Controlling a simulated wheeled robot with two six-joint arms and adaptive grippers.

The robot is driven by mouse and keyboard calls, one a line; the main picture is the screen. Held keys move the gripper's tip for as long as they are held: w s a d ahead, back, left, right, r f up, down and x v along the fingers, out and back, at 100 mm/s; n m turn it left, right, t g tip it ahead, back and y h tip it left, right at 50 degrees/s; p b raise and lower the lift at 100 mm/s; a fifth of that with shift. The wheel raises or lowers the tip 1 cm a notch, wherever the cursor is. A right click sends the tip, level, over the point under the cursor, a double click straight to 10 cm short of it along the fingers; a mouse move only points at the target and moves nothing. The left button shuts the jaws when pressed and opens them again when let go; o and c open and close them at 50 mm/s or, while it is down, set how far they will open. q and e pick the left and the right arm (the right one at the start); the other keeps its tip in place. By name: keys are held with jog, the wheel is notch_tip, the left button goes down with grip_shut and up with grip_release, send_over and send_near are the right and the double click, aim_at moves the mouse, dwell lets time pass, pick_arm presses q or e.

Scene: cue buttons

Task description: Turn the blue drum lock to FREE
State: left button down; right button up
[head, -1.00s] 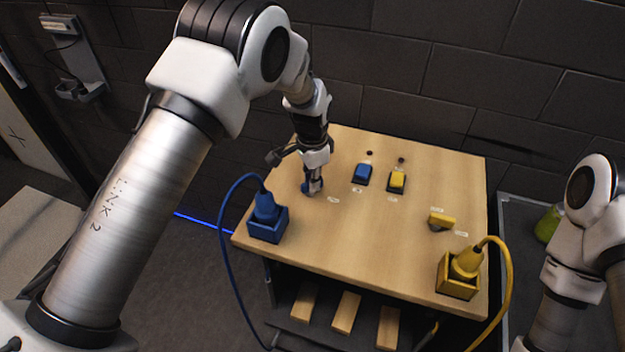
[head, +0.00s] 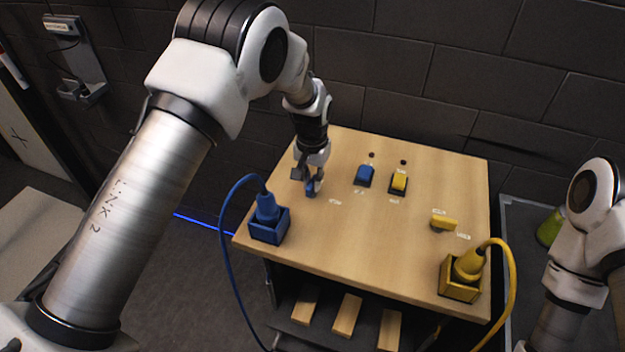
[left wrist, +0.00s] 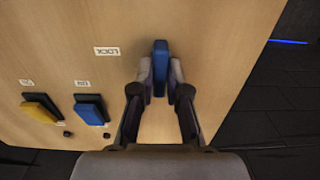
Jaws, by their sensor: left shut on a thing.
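The blue drum lock's handle (head: 310,190) is on the left part of the wooden table top, mostly covered by my left gripper (head: 313,183) in the head view. In the left wrist view the blue handle (left wrist: 160,60) stands upright in the picture, between the two fingertips of my left gripper (left wrist: 160,82), which is shut on it. A label reading LOCK (left wrist: 107,51) lies left of the handle in that view. No FREE label can be read near the handle. My right gripper is out of view; only part of its arm shows at the right.
A blue button (head: 364,175) and a yellow button (head: 398,183) sit behind the middle. A yellow handle (head: 444,223) is at the right. A blue plug box (head: 268,228) and a yellow plug box (head: 459,287) with cables stand at the front corners. The table's middle is clear.

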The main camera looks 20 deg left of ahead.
aim_at(312, 182)
pick_arm(q)
jog(key=shift+s+f, duration=0.1)
dwell(0.4)
jog(key=c, duration=1.2)
grip_release()
jog(key=shift+o, duration=0.2)
notch_tip(312, 182, up, 12)
